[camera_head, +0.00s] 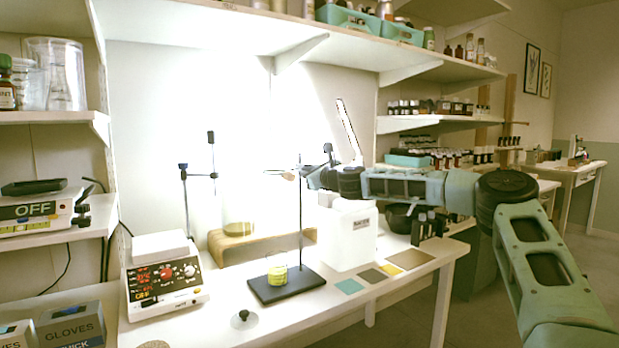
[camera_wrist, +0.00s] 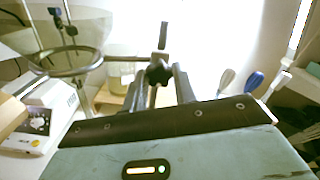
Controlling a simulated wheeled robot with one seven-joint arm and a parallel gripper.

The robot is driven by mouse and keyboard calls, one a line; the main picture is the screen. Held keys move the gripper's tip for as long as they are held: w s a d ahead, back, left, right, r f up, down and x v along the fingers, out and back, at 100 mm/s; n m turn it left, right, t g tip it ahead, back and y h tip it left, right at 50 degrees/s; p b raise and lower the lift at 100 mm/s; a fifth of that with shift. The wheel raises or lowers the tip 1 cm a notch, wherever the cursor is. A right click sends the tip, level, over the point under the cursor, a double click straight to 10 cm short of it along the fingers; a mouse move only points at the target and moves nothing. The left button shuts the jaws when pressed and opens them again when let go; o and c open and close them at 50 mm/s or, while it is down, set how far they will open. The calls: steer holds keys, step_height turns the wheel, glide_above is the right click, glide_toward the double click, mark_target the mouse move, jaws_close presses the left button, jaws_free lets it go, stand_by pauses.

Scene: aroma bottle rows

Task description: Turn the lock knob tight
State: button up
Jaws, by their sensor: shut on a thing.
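The lock knob (camera_wrist: 158,72) is a small black lobed knob in the wrist view, with a dark rod (camera_wrist: 163,36) standing behind it. My gripper (camera_wrist: 161,78) has its two dark fingers on either side of the knob and is shut on it. In the head view my gripper (camera_head: 310,175) is at the upper part of the thin stand rod (camera_head: 300,225). The knob is too small and covered to make out there. The rod rises from a black base plate (camera_head: 262,291), which bears a beaker of yellow liquid (camera_head: 277,274).
A hotplate with red digits (camera_head: 165,280) stands at left. A white container (camera_head: 347,240) stands close right of the rod. A wooden support (camera_head: 215,250) is behind.

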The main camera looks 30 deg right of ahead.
steer(key=shift+d+m, duration=0.1)
steer(key=shift+m, duration=0.4)
steer(key=o, duration=1)
steer(key=shift+c, duration=0.2)
steer(key=shift+s, duration=0.1)
steer(key=s+b, duration=0.2)
steer(key=s, duration=1.5)
steer(key=shift+d+b, duration=0.25)
steer(key=shift+b, duration=0.05)
steer(key=shift+s, duration=0.1)
